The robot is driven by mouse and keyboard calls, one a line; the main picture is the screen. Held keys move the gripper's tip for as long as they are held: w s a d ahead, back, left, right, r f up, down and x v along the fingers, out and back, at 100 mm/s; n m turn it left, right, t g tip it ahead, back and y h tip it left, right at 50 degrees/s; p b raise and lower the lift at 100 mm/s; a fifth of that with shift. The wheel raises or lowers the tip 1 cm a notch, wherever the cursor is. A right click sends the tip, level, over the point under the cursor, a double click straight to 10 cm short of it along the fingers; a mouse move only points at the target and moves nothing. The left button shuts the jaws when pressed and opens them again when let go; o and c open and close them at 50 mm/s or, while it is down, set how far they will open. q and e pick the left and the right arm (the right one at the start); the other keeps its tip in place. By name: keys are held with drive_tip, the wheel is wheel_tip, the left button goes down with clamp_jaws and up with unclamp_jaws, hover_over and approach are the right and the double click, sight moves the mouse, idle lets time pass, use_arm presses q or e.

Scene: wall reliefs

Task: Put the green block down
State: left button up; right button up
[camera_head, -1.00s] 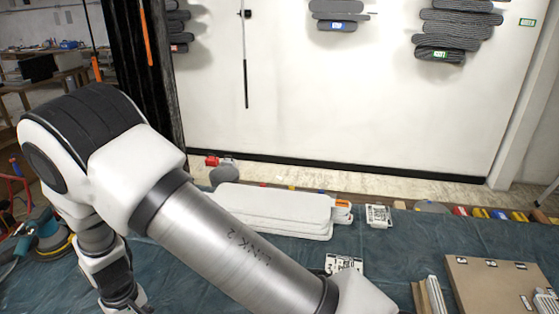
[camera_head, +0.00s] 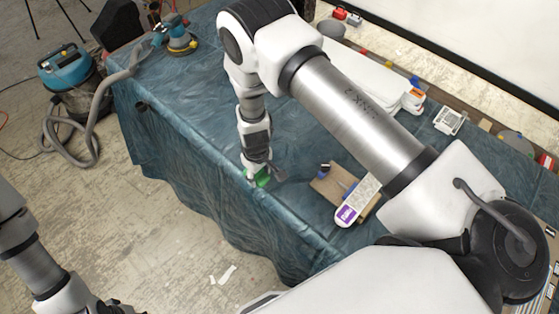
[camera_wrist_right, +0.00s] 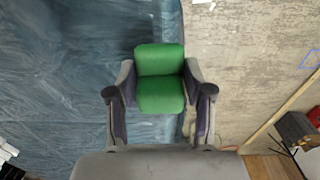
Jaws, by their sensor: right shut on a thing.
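The green block (camera_head: 263,181) is between the fingers of my right gripper (camera_head: 263,175), at the front edge of the table covered with a blue-green cloth (camera_head: 190,110). In the right wrist view, the block (camera_wrist_right: 160,62) fills the space between the two fingers of the right gripper (camera_wrist_right: 160,88), which is shut on it. Behind the block, that view shows cloth to the left and floor to the right. I cannot tell whether the block touches the cloth. My left gripper (camera_head: 108,307) shows only partly at the bottom left, and its fingers are unclear.
A small wooden board (camera_head: 328,187) with a white-and-purple item (camera_head: 350,207) lies right of the right gripper. White slabs (camera_head: 370,80) lie toward the back. A sander (camera_head: 178,38) stands at the far left end.

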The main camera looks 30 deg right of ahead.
sight(279, 164)
drive_tip(key=d+b, duration=0.1)
drive_tip(key=w+d+f+b, duration=0.1)
drive_tip(key=d, duration=0.1)
drive_tip(key=w+d+b, duration=0.1)
drive_tip(key=shift+d+f, duration=0.2)
drive_tip(key=shift+f, duration=0.1)
drive_tip(key=d, duration=0.1)
drive_tip(key=w+d, duration=0.1)
drive_tip(key=d, duration=0.1)
drive_tip(key=w+d, duration=0.1)
drive_tip(key=shift+w+d+r, duration=0.15)
drive_tip(key=shift+d+r, duration=0.05)
drive_tip(key=shift+d, duration=0.15)
wheel_tip(279, 164, down, 4)
drive_tip(key=b, duration=0.3)
drive_tip(key=shift+d+r, duration=0.15)
drive_tip(key=shift+r, duration=0.1)
drive_tip(key=shift+w, duration=0.1)
drive_tip(key=shift+f, duration=0.15)
drive_tip(key=o, duration=1)
drive_tip(key=shift+c, duration=0.2)
use_arm(q)
wheel_tip(279, 164, down, 8)
use_arm(e)
drive_tip(key=shift+o, duration=0.3)
use_arm(q)
drive_tip(key=shift+r, duration=0.1)
